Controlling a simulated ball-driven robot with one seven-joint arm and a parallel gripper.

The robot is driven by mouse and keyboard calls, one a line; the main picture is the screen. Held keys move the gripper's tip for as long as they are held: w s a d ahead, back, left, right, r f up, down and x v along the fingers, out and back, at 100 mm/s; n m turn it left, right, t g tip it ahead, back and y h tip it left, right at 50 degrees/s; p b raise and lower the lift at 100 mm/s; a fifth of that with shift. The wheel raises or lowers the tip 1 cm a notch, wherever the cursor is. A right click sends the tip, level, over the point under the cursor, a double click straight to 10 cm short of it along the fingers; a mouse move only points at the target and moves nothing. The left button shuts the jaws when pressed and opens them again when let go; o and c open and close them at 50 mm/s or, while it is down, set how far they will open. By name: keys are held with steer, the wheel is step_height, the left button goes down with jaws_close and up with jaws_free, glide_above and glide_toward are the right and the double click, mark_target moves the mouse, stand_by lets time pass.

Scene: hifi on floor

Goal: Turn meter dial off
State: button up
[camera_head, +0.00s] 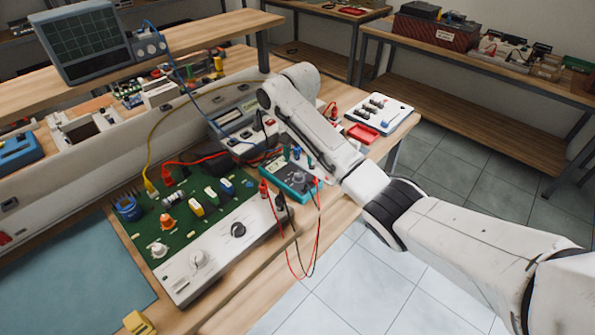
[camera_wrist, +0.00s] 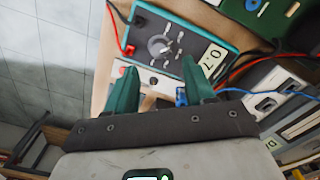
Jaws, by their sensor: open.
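The meter (camera_head: 283,186) is a teal box with a dark face, lying on the bench edge beside the green circuit board. In the wrist view the meter (camera_wrist: 143,55) shows its round grey dial (camera_wrist: 163,46) with white marks around it and a pale display at its right end. I cannot tell which mark the dial points at. My gripper (camera_wrist: 159,66) has two green fingers spread apart with nothing between them. The fingertips point at the meter, with the dial lying beyond the gap between them. In the head view my arm hides most of my gripper.
Red and black leads hang from the meter over the bench front. The circuit board (camera_head: 180,222) with its white knob panel (camera_head: 220,254) lies to the left. A red tray (camera_head: 363,134) and white board (camera_head: 380,114) lie to the right. The tiled floor is clear in front.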

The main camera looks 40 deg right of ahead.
mark_target(299, 174)
steer(key=shift+f, duration=3)
jaws_close()
